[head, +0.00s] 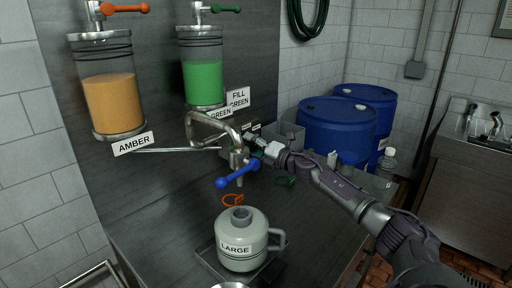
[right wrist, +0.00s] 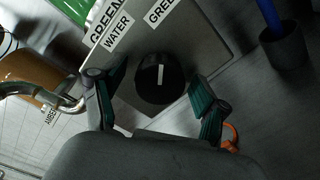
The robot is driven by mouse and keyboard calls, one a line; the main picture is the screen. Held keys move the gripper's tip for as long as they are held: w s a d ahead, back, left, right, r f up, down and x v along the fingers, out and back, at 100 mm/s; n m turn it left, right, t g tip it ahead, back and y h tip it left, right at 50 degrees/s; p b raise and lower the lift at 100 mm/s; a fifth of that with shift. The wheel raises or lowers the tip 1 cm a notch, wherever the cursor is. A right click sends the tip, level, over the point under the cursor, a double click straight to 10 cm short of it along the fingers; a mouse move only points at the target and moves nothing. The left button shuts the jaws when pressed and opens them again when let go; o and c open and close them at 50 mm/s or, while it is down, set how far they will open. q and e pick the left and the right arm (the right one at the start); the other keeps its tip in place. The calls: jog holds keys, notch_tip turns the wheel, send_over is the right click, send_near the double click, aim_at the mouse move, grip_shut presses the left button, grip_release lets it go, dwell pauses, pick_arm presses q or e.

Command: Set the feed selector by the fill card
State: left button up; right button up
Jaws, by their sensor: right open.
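The fill card (head: 239,98) reads FILL GREEN and hangs on the dark back panel right of the green tank (head: 203,80). The feed selector is a black round knob (right wrist: 158,92) with a white line, on a grey plate. The line runs nearly upright in the right wrist view. A WATER label (right wrist: 117,32) and a partly cut-off GREEN label (right wrist: 163,10) sit above the knob. My right gripper (right wrist: 158,78) is open, one finger on each side of the knob; contact cannot be told. In the head view the right gripper (head: 262,145) partly hides the selector. My left gripper is out of view.
The amber tank (head: 112,100) hangs at left. A bent metal pipe with a blue-handled valve (head: 238,175) stands close to my right gripper. Below it a grey LARGE jug (head: 240,238) stands on a tray. Blue drums (head: 338,130) stand behind my right arm.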

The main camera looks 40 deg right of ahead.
jog(key=shift+s+f, duration=0.15)
jog(key=shift+s, duration=0.3)
jog(key=s+d, duration=0.1)
jog(key=s, duration=1)
